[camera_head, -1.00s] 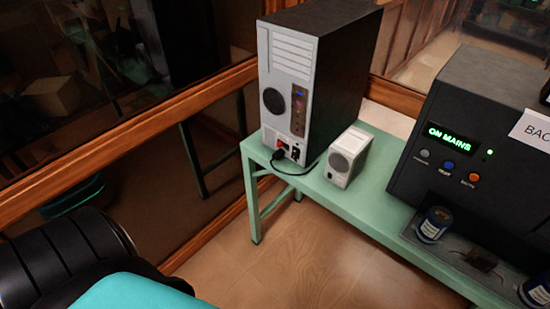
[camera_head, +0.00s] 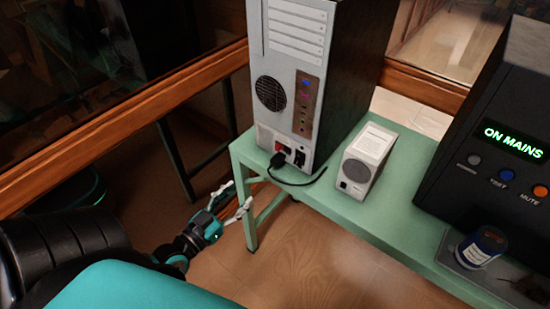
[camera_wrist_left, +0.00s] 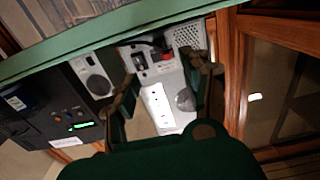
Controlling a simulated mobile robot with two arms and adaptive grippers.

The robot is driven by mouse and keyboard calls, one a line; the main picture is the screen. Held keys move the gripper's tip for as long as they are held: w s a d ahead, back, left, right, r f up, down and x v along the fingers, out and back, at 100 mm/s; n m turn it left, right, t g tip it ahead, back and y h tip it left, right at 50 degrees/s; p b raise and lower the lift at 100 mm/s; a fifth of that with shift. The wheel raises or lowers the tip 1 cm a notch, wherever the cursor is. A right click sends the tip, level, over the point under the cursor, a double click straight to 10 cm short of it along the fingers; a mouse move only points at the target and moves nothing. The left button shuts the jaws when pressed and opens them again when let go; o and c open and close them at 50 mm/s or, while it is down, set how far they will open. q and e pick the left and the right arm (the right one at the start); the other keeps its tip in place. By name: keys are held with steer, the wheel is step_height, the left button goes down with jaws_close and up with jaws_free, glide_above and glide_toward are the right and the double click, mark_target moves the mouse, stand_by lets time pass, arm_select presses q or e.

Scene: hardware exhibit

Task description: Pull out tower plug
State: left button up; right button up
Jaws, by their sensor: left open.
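The computer tower (camera_head: 345,70) stands on a green table, its light rear panel facing me. Its black plug (camera_head: 278,159) sits low on that panel beside a red part, with a black cable trailing onto the table. My left gripper (camera_head: 237,196) is open and empty, below and left of the plug, near the table's front-left leg. In the left wrist view the picture is turned over; the open fingers (camera_wrist_left: 165,70) frame the tower's rear panel (camera_wrist_left: 168,78), and the red part and dark cable show near the top. My right gripper is not in view.
A small white speaker box (camera_head: 368,158) stands just right of the tower. Further right are a black unit (camera_head: 490,130) lit "ON MAINS" and a blue can (camera_head: 482,248). The green table edge (camera_head: 237,150) and leg (camera_head: 250,222) are close to my left gripper.

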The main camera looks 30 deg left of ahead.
arm_select(q)
glide_toward(273, 164)
steer(key=w, duration=1)
steer(key=shift+w+d+f, duration=0.15)
steer(key=shift+w+d, duration=0.05)
steer(key=shift+d, duration=0.1)
steer(key=shift+w, duration=0.65)
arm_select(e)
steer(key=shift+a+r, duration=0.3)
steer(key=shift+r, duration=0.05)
arm_select(q)
steer(key=shift+c, duration=0.4)
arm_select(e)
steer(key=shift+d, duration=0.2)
arm_select(q)
jaws_close()
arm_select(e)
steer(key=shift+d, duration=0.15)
arm_select(q)
steer(key=shift+p, duration=0.3)
